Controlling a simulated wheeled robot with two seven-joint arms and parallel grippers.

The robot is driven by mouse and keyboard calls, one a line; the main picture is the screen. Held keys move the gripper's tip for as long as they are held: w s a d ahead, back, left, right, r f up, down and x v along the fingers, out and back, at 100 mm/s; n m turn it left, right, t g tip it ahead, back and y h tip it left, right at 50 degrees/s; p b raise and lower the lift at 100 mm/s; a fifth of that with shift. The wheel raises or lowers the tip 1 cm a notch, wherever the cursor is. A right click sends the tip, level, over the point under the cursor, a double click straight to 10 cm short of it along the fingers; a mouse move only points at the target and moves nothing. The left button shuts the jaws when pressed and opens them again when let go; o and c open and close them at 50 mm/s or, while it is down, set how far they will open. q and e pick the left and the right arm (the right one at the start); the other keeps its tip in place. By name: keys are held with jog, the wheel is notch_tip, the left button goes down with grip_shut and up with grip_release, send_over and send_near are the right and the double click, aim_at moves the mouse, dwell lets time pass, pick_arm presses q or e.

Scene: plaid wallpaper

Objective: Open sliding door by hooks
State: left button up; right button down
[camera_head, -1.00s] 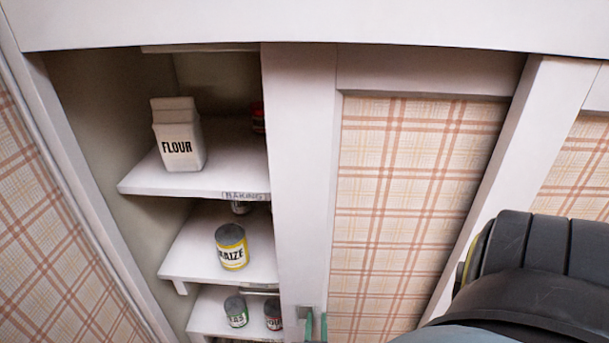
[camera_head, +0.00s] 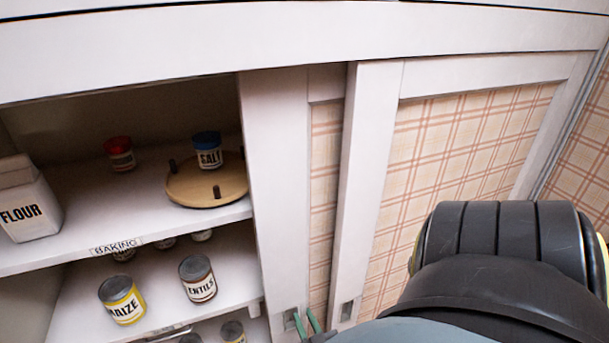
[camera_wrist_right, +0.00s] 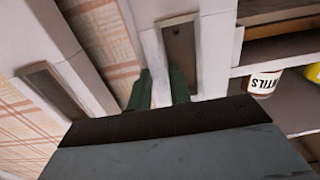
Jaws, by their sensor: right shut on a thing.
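The sliding door (camera_head: 275,180) has a white frame with a plaid panel and stands partly open, its panel mostly hidden behind the other door. A recessed metal handle (camera_head: 290,318) sits low on its frame; the wrist view shows a handle plate (camera_wrist_right: 178,42) too. My right gripper (camera_head: 308,322) has thin green fingers at this handle. In the right wrist view the fingers (camera_wrist_right: 160,92) are shut with a white strip of the door frame between them; their exact contact is partly hidden. My left gripper is not in view.
A second plaid door (camera_head: 372,190) with its own handle (camera_head: 346,310) stands right of it. On the open shelves (camera_head: 90,215) are a flour carton (camera_head: 28,208), a round wooden stand (camera_head: 195,190) with a salt jar (camera_head: 207,152), a red-lidded jar (camera_head: 120,155) and several cans.

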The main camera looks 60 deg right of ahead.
jog(key=shift+s+f, duration=0.1)
jog(key=c, duration=1.3)
grip_release()
jog(key=v, duration=1.3)
jog(key=shift+s+a, duration=0.1)
jog(key=a+f+n+g+y+b, duration=0.1)
jog(key=a+f+n+g+y, duration=0.15)
jog(key=a+f+y, duration=0.4)
jog(key=a+f+n+g+y, duration=0.2)
jog(key=a+f+n+y, duration=0.1)
jog(key=f, duration=0.7)
jog(key=s+d+f+n+g, duration=0.1)
jog(key=s+f+g, duration=0.2)
jog(key=s+f, duration=0.1)
jog(key=s+f+n+g, duration=0.1)
jog(key=s+f+g, duration=0.2)
jog(key=s+f, duration=0.1)
jog(key=s+d+f+n+g+y+b, duration=0.1)
jog(key=s+f+n+g, duration=0.1)
jog(key=s, duration=0.3)
jog(key=shift+d+f+g, duration=0.3)
jog(key=shift+f+g, duration=0.35)
jog(key=shift+f, duration=0.25)
